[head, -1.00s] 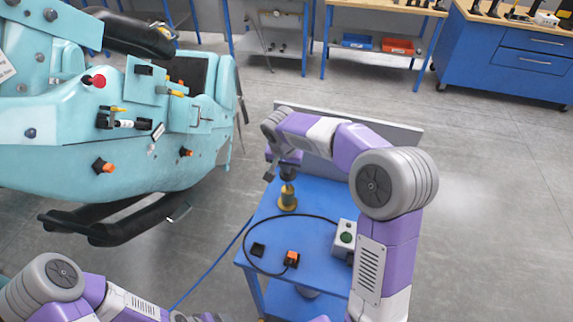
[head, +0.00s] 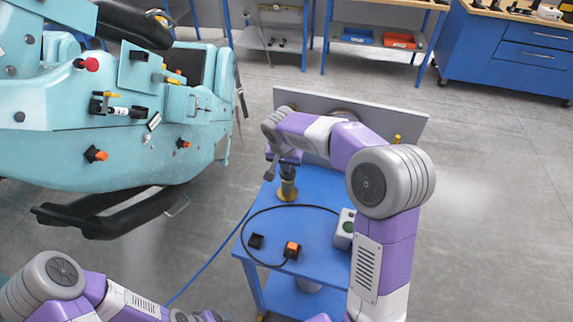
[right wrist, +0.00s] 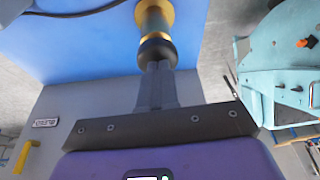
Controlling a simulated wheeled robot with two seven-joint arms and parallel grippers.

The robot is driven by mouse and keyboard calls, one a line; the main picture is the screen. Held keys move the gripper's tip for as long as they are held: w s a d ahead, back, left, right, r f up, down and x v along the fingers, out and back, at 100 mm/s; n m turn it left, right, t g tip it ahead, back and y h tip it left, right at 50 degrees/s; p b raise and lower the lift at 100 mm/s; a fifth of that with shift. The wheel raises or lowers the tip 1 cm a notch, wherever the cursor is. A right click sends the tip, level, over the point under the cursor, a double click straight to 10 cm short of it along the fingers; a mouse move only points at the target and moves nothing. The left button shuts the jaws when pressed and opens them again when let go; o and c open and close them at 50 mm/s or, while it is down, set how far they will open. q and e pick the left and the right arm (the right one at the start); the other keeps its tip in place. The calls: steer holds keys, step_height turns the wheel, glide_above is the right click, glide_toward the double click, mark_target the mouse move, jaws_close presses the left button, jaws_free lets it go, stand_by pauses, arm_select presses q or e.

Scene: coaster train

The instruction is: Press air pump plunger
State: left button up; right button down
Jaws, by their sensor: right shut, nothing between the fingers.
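The air pump (head: 287,191) stands upright on the blue cart, with a brass-coloured base and a dark top. My right gripper (head: 288,166) is directly above it, fingers pointing down. In the right wrist view, the right gripper (right wrist: 157,72) is shut and empty, with its fingertips at the pump's black plunger knob (right wrist: 156,50). They look to be touching the knob, though the exact contact is hard to tell. The pump's gold collar and greenish body (right wrist: 155,18) show beyond the knob. My left arm shows at the bottom left; its gripper is out of the picture.
The blue cart (head: 318,240) also holds a control box with a green button (head: 347,228), an orange-and-black connector (head: 291,250), a small black block (head: 256,241) and a black cable. A grey panel (head: 390,125) stands along its back edge. The teal coaster car (head: 90,155) is to the left.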

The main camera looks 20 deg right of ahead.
step_height(320, 180, up, 4)
steer(key=p, duration=0.3)
steer(key=shift+s+r, duration=0.1)
steer(key=shift+r, duration=0.1)
steer(key=p+v, duration=0.1)
steer(key=v, duration=0.8)
steer(key=shift+r, duration=0.3)
steer(key=shift+a, duration=0.1)
